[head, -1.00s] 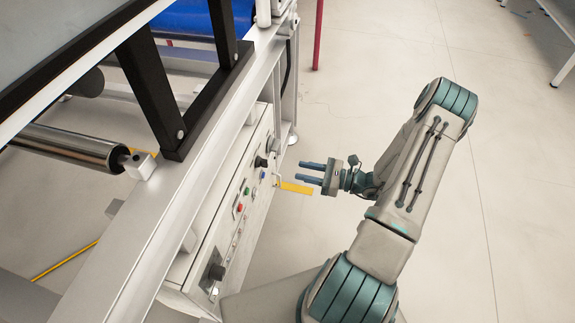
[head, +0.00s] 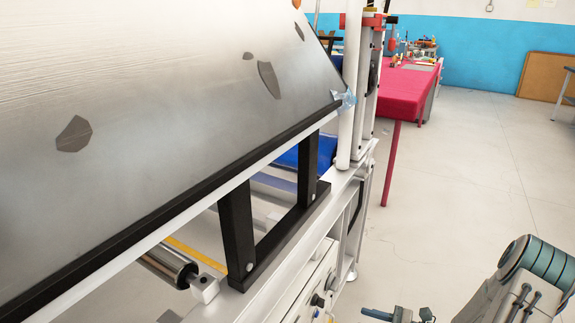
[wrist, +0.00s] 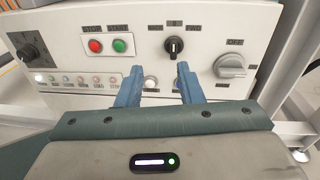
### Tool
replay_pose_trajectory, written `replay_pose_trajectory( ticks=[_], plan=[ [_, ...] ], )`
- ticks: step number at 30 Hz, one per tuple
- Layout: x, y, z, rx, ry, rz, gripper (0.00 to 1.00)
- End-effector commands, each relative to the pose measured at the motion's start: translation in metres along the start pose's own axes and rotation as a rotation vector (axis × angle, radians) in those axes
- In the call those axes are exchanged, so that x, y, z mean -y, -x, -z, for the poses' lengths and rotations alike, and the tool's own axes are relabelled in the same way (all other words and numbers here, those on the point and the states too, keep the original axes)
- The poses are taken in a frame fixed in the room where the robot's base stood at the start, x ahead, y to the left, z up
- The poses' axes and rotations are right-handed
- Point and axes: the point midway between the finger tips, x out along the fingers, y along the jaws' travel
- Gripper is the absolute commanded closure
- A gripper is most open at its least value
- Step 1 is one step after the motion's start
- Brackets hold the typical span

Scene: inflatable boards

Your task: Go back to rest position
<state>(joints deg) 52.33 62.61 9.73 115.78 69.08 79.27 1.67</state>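My gripper (wrist: 157,84) shows in the wrist view with its two blue fingers apart and nothing between them. It faces a white control panel (wrist: 72,60), and I cannot tell the exact gap to it. In the head view only part of my gripper (head: 385,315) shows at the bottom edge, beside the machine's panel (head: 318,285). My arm rises at the bottom right of that view.
The panel carries a red button (wrist: 96,46), a green button (wrist: 120,46), a black knob (wrist: 174,47) and a grey knob (wrist: 230,66). A large machine frame (head: 290,240) fills the left. A red table (head: 405,95) stands behind. Floor (head: 460,190) right of the machine is clear.

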Motion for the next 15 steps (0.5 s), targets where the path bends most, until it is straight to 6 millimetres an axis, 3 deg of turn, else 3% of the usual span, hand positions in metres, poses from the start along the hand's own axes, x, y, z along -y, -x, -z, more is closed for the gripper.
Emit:
replay_pose_trajectory(
  ticks=[1,3,15],
  plan=[
    [-0.003,-0.005,-0.027,-0.031,0.038,-0.057,0.66],
    [-0.010,-0.012,-0.054,-0.079,0.094,-0.144,0.66],
    [-0.064,-0.033,-0.193,-0.364,0.457,-0.618,0.66]
  ],
)
